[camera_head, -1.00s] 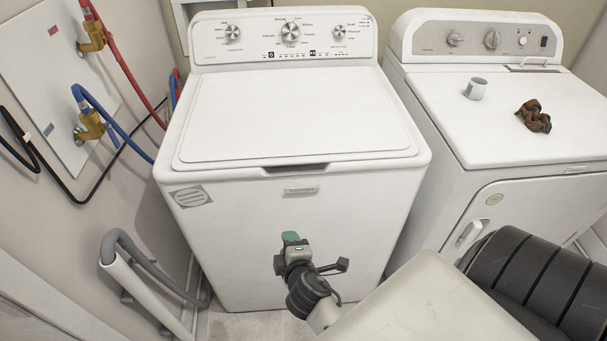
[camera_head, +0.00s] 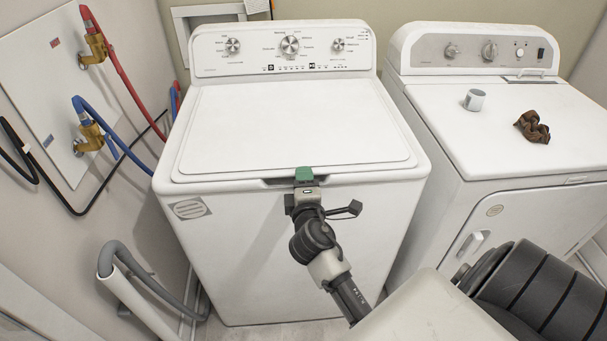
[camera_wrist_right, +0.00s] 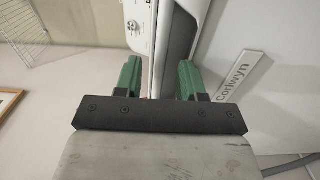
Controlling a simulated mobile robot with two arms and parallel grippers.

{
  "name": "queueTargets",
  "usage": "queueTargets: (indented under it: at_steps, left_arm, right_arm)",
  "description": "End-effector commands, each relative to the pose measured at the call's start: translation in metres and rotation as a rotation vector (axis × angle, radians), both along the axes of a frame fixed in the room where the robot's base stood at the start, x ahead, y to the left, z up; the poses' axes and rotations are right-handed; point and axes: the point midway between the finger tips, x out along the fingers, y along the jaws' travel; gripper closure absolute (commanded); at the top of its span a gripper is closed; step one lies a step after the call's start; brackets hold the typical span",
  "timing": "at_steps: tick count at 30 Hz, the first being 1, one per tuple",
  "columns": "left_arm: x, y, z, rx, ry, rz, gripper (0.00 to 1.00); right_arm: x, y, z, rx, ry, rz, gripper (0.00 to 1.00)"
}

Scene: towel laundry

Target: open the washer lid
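The white washer lid (camera_head: 290,120) lies shut on the top-loading washer (camera_head: 250,255), below its control panel. A dark recess (camera_head: 275,181) shows under the middle of its front edge. My right gripper (camera_head: 304,174) is at this recess, its green fingertips overlapping the lid's front edge in the head view. In the right wrist view the two green fingers (camera_wrist_right: 160,80) are apart, with the edge of the washer top seen between them. I cannot tell whether they touch the lid. My left gripper is not in view.
A dryer (camera_head: 490,130) stands to the right, with a grey-white cup (camera_head: 474,100) and a crumpled brown cloth (camera_head: 533,127) on top. Red (camera_head: 120,70) and blue (camera_head: 115,135) hoses run along the left wall. A grey drain hose (camera_head: 150,280) is at lower left.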

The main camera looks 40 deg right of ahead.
Motion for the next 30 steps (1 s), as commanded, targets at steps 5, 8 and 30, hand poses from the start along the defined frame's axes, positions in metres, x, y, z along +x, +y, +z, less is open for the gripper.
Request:
queueTargets:
  at_steps: [5,8,30]
  left_arm:
    - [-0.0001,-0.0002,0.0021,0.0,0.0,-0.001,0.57]
    - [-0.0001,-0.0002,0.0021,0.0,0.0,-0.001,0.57]
    - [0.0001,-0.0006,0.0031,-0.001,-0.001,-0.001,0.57]
  right_arm:
    - [0.0112,-0.0073,0.0002,0.001,-0.001,-0.001,0.61]
    - [0.0126,-0.0082,-0.0002,0.001,0.0,-0.001,0.61]
    - [0.0126,-0.0076,0.0005,0.002,0.001,0.0,1.0]
